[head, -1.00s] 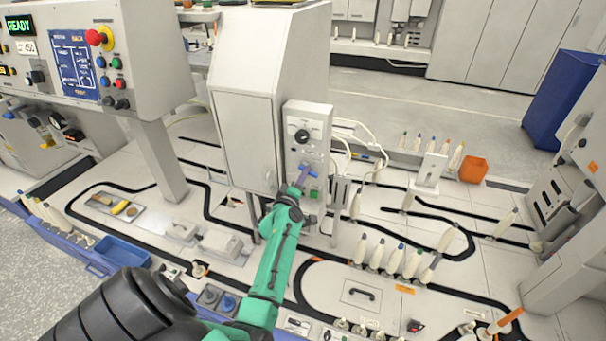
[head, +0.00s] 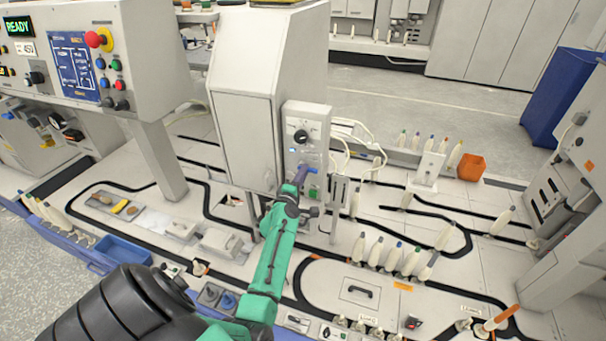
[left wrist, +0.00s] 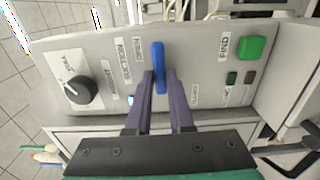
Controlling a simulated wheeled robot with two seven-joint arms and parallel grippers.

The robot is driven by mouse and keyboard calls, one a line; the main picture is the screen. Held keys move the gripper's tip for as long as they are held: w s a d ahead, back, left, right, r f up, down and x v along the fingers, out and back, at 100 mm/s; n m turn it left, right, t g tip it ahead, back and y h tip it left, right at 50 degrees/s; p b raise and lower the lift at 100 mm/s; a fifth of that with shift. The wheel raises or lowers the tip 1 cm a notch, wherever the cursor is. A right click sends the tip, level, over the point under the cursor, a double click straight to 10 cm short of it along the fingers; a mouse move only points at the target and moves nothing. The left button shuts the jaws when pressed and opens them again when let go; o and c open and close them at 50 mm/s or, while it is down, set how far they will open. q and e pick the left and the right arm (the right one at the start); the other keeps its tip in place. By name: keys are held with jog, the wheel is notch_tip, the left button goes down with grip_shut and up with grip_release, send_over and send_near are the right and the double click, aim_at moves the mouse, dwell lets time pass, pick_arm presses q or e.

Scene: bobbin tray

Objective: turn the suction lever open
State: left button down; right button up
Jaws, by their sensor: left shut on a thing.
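The suction lever (left wrist: 158,56) is a blue bar on the front of a grey control panel (left wrist: 205,62). In the left wrist view it stands between the purple fingers of my left gripper (left wrist: 160,92), which is shut on it. Printed labels are beside the lever; one reads like SUCTION. In the head view my left gripper (head: 302,174) reaches the panel on the white cabinet from below. There the fingers hide most of the lever. My right gripper is not in view.
The panel also has a black knob (left wrist: 80,91) and a green button (left wrist: 251,48). The white cabinet (head: 245,95) stands directly left of the panel. Several bobbins (head: 390,254) stand to the right of my arm, and an orange box (head: 471,167) is further back.

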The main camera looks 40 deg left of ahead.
pick_arm(q)
jog(key=c, duration=0.8)
grip_release()
jog(key=p+v, duration=0.1)
jog(key=v, duration=1.3)
jog(key=shift+s, duration=0.25)
jog(key=shift+d, duration=0.15)
